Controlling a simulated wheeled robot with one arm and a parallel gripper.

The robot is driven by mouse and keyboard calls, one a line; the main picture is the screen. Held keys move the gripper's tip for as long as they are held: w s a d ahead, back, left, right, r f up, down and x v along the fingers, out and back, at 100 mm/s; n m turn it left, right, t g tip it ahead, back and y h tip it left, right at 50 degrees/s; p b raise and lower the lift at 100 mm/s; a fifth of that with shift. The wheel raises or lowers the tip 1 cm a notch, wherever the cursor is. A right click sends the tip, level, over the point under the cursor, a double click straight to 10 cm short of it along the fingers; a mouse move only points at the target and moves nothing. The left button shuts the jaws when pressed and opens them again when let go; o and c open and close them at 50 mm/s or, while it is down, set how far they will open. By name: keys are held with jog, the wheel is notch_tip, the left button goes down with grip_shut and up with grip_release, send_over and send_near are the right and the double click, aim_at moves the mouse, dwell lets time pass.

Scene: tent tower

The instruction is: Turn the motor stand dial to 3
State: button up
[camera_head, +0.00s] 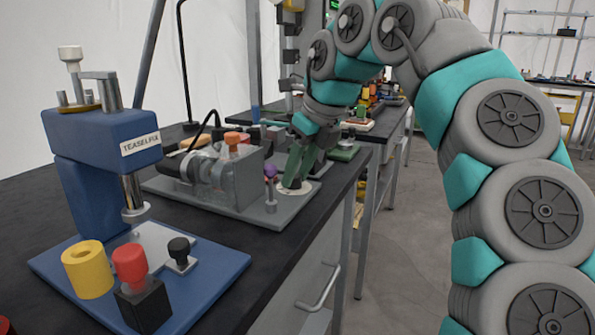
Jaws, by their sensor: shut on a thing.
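The motor stand (225,207) is a grey plate on the black bench, bearing a clear-cased motor (205,170) and a grey block. Its dial (288,199) shows as a pale round disc at the plate's right end. My gripper (293,181) points down onto the dial, its green fingers shut on the dial's knob. The fingers hide most of the knob, and I cannot read the marks or the setting.
A purple-topped lever (270,172) stands just left of the dial. An orange cap (233,138) tops the grey block. A blue press (110,140) with a yellow ring (88,268) and red button (130,262) stands front left. The floor at right is open.

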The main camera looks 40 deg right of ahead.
grip_shut()
jog(key=shift+m, duration=0.3)
jog(key=m+b, duration=0.1)
jog(key=m+h+b, duration=0.1)
jog(key=m, duration=0.1)
jog(key=m+h+b, duration=0.1)
jog(key=shift+w+a+f+m, duration=0.1)
jog(key=shift+a+f+m, duration=0.15)
jog(key=shift+m, duration=0.15)
jog(key=m+h+b, duration=0.1)
jog(key=m, duration=0.1)
jog(key=shift+r+m+g+b, duration=0.15)
jog(key=shift+m+g+b, duration=0.15)
jog(key=shift+m, duration=0.1)
jog(key=m, duration=0.1)
jog(key=m+g+h+p, duration=0.1)
jog(key=m, duration=0.2)
jog(key=shift+a+r+h, duration=0.1)
jog(key=shift+r+h, duration=0.15)
jog(key=shift+h, duration=0.05)
jog(key=shift+w+a+f+m+g+h+p, duration=0.15)
jog(key=shift+m+g+p, duration=0.5)
jog(key=shift+m, duration=0.6)
jog(key=shift+w+d+r+m+g+h+p, duration=0.15)
jog(key=shift+m+g+p, duration=0.2)
jog(key=shift+m+p, duration=0.7)
jog(key=shift+s+a+f+m, duration=0.1)
jog(key=shift+f+m, duration=0.05)
jog(key=shift+m, duration=0.15)
